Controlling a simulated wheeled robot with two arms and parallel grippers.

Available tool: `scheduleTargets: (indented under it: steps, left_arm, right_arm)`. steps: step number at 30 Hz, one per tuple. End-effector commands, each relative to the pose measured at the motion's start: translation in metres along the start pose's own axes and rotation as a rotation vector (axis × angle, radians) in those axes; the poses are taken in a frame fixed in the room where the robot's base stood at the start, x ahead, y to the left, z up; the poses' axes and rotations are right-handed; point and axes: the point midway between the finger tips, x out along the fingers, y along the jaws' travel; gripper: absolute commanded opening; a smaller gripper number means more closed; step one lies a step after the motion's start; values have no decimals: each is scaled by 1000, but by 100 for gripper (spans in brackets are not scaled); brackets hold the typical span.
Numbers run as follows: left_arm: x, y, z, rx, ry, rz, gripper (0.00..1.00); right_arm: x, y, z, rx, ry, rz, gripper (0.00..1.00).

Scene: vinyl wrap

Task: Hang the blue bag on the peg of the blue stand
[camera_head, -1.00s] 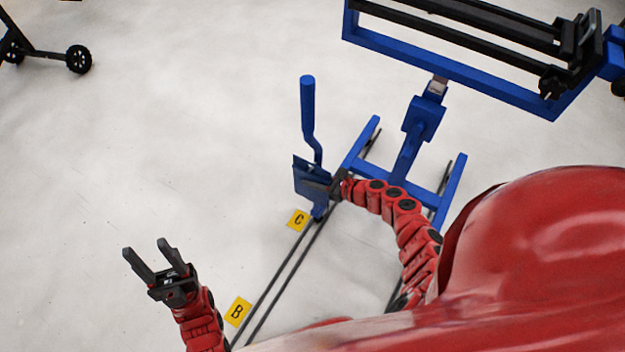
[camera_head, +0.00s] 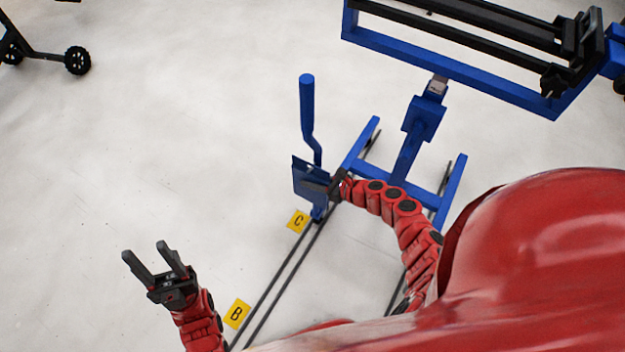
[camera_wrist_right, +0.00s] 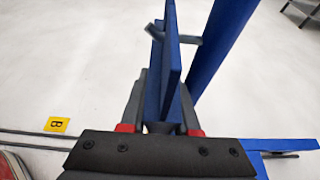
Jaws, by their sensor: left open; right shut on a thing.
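The blue bag (camera_head: 307,178) is a flat dark blue piece in front of the lower post of the blue stand (camera_head: 307,105). In the right wrist view the bag (camera_wrist_right: 170,65) stands upright between my fingers, and the stand's post (camera_wrist_right: 220,45) rises just right of it. A short grey peg (camera_wrist_right: 187,39) shows at the bag's upper part, beside the post. I cannot tell whether the bag hangs on the peg. My right gripper (camera_head: 328,187) is shut on the bag; its fingers also show in the wrist view (camera_wrist_right: 160,103). My left gripper (camera_head: 145,250) is open and empty, away at lower left.
A larger blue frame with black bars (camera_head: 460,65) stands on a blue base (camera_head: 408,190) behind my right arm. Yellow labels C (camera_head: 298,221) and B (camera_head: 237,313) lie by dark floor rails (camera_head: 283,278). A black wheeled frame (camera_head: 77,60) is far left. Floor on the left is clear.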

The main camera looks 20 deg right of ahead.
Motion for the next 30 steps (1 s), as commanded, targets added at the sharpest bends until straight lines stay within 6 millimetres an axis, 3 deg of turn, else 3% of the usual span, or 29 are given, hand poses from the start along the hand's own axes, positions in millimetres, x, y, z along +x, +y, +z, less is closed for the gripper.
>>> scheduleTargets:
  steps: [30]
  left_arm:
    - [-14,1,2,0,0,0,50]
  right_arm:
    - [4,1,-8,-1,-2,3,0]
